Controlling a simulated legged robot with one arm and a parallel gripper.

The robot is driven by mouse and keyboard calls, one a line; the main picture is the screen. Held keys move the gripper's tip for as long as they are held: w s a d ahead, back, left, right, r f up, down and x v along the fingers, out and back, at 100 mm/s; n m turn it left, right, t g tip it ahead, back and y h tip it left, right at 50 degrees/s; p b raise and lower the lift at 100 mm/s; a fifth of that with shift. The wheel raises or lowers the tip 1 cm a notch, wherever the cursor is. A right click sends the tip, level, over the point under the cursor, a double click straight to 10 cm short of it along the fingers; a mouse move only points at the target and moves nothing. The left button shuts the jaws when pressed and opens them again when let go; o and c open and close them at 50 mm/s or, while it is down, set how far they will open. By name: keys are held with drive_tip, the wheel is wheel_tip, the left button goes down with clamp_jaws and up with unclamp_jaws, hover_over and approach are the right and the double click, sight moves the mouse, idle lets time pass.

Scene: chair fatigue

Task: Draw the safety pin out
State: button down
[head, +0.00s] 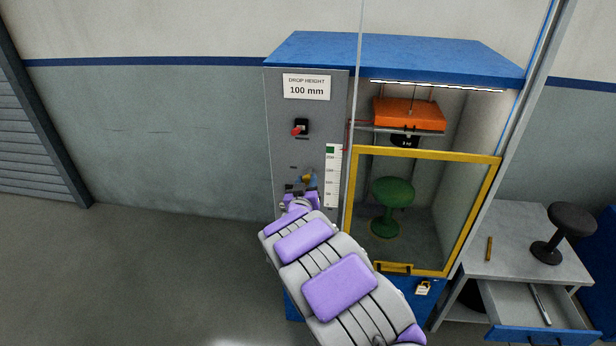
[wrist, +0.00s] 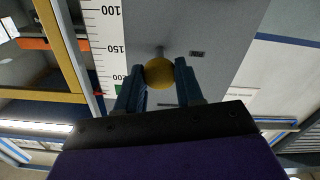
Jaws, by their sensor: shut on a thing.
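A yellow ball knob (wrist: 160,72) sits on a short grey stem (wrist: 160,51) that meets the grey front panel (wrist: 205,25); it looks like the head of the safety pin. My gripper (wrist: 157,71) has its two blue fingers on either side of the knob, shut on it. In the head view, my gripper (head: 306,181) is at the panel, low and left of the height scale. My arm hides part of the panel below. How far the stem goes into the panel is hidden.
A red-handled switch (head: 299,128) is higher on the panel. To the right, a yellow-framed guard (head: 425,154) fronts a green stool (head: 391,193), with an orange weight (head: 408,114) above. A side table (head: 515,240) has an open drawer (head: 541,325). The floor at left is clear.

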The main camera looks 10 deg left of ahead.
drive_tip(key=s, duration=0.3)
drive_tip(key=shift+s+a+f, duration=0.1)
drive_tip(key=shift+s+a, duration=0.05)
drive_tip(key=shift+s, duration=0.1)
drive_tip(key=shift+s+f, duration=0.15)
drive_tip(key=c, duration=1.1)
unclamp_jaws()
drive_tip(key=shift+s, duration=0.1)
drive_tip(key=shift+o, duration=2)
drive_tip(key=shift+s+r, duration=0.1)
drive_tip(key=shift+r, duration=0.1)
drive_tip(key=shift+s, duration=0.2)
drive_tip(key=s+p, duration=0.2)
drive_tip(key=s, duration=1.4)
drive_tip(key=shift+s+a, duration=0.35)
drive_tip(key=shift+a, duration=0.05)
